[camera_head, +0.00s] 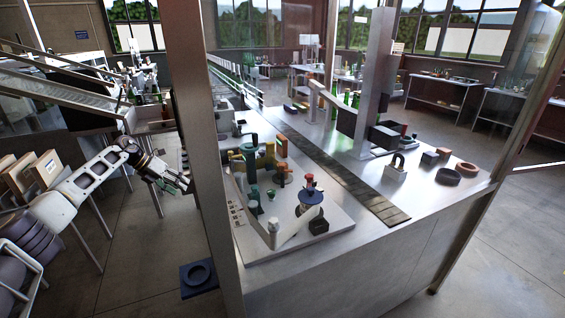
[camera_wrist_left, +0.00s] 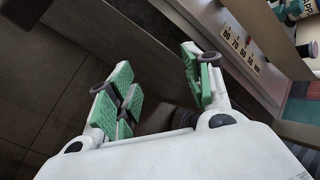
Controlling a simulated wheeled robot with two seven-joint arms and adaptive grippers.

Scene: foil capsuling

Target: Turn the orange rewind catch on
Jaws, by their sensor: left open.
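The machine (camera_head: 300,238) stands on a pale baseplate on the metal bench. A brownish-orange cross-shaped part (camera_head: 284,174) sits near its middle, and a yellow-orange part (camera_head: 268,154) stands behind it. I cannot tell which of these, if either, is the rewind catch. My left gripper (camera_head: 183,185) is left of the bench's upright post, apart from the machine. In the left wrist view its green-padded fingers (camera_wrist_left: 160,92) are spread with nothing between them. The catch cannot be made out there. My right gripper is not in view.
A grey upright post (camera_head: 192,120) stands between my left gripper and the machine. A dark slatted strip (camera_head: 345,180) runs along the bench. Dark and orange rings (camera_head: 467,168) lie at the right. A numbered scale plate (camera_wrist_left: 240,48) shows in the left wrist view.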

